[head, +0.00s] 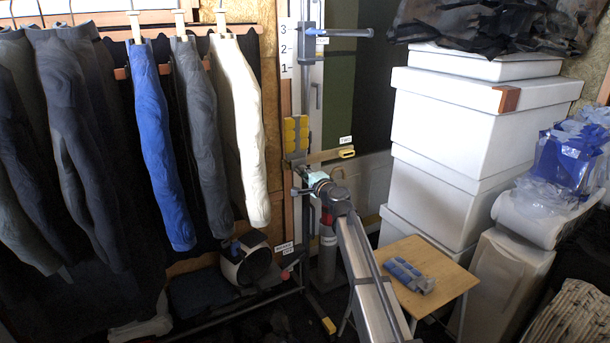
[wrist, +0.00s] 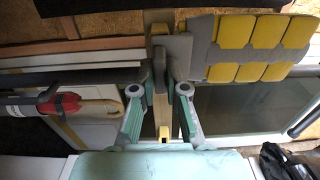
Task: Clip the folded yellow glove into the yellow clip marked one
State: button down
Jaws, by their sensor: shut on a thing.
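The folded yellow glove (head: 296,132) stands beside the upright stand, its yellow finger pads facing my head camera. In the wrist view the glove (wrist: 238,45) lies across the upper right, with its grey cuff at the fingertips. My gripper (head: 312,176) is just below and right of the glove. My gripper (wrist: 165,80) appears shut on the grey cuff end, though the contact is partly hidden. A wooden bar (head: 318,156) runs beside the glove to a yellow clip part (head: 347,153) under a label reading TWO. I cannot make out which clip is marked one.
Clothes (head: 160,140) hang on a rack at left. White boxes (head: 450,125) are stacked at right. A wooden stool (head: 440,265) holds a grey-blue folded glove (head: 410,274). The stand's upper arm (head: 345,32) carries a small label that is unreadable.

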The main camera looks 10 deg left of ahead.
jog(key=shift+w+a, duration=0.3)
jog(key=shift+w, duration=0.15)
jog(key=c, duration=1.1)
grip_release()
jog(key=shift+s+d, duration=0.1)
jog(key=shift+s, duration=0.05)
jog(key=v, duration=1.1)
jog(key=shift+s+d, duration=0.2)
jog(key=shift+s, duration=0.1)
